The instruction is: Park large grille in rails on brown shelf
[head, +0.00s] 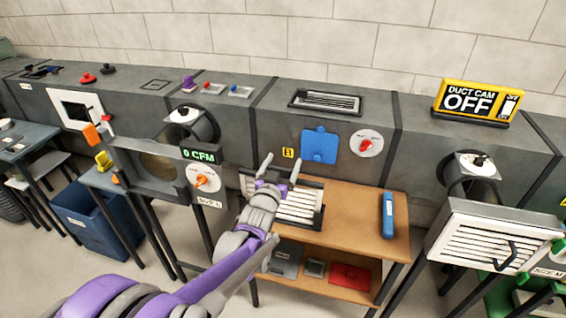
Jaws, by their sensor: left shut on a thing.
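The large grille (303,204), with pale slats, is at the left part of the brown shelf (362,205). Dark rails (320,217) show along its edge; I cannot tell whether it is fully seated in them. My left gripper (280,170) is over the grille's left side and shut on it, with its arm coming from the lower left. The wrist hides the grille's left part and the exact contact. My right gripper is not in view.
A blue long object (387,215) lies on the shelf's right. A slatted grille (485,243) with a black handle hangs at the right port. The left duct opening (158,168) is uncovered. A lower shelf holds a red item (350,276). A blue bin (95,220) stands left.

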